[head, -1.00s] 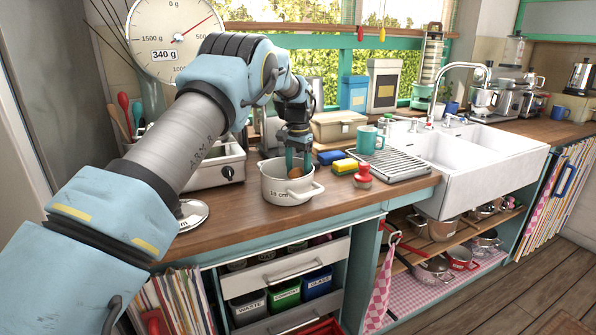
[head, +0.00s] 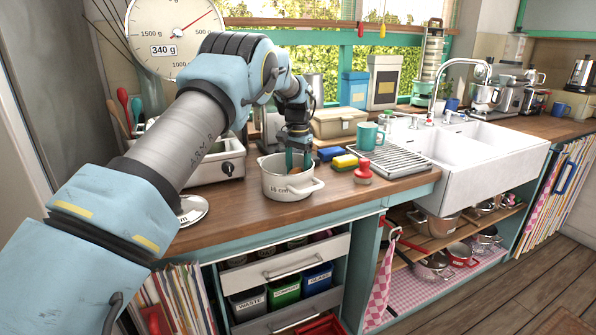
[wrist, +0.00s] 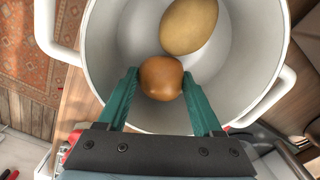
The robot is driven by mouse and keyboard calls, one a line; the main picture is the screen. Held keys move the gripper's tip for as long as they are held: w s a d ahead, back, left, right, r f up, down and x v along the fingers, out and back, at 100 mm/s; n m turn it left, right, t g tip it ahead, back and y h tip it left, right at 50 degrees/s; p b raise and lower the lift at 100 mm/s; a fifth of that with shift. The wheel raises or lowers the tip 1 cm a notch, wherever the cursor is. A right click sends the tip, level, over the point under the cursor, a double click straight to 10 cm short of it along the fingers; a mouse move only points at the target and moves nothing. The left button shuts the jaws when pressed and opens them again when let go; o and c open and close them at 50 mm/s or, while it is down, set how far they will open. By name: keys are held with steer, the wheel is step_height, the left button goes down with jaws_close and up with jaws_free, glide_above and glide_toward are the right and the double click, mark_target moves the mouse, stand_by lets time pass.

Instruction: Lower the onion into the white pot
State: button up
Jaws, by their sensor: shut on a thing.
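The white pot (head: 289,185), marked "16 cm", stands on the wooden counter; its rim also shows in the wrist view (wrist: 272,99). My gripper (head: 297,168) points down into the pot's mouth. In the wrist view the green fingers of my gripper (wrist: 160,86) are shut on the brown onion (wrist: 161,77), one on each side. The onion is inside the pot's outline, near the wall closest to my gripper. A yellowish potato-like item (wrist: 189,25) lies in the pot beyond the onion. In the head view the pot wall hides most of the onion.
A teal mug (head: 367,136) stands behind.

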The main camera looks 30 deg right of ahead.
steer(key=shift+f, duration=0.25)
stand_by(0.5)
steer(key=o, duration=1.5)
steer(key=shift+r, duration=0.1)
step_height(320, 180, up, 11)
steer(key=b, duration=0.3)
steer(key=shift+a, duration=0.1)
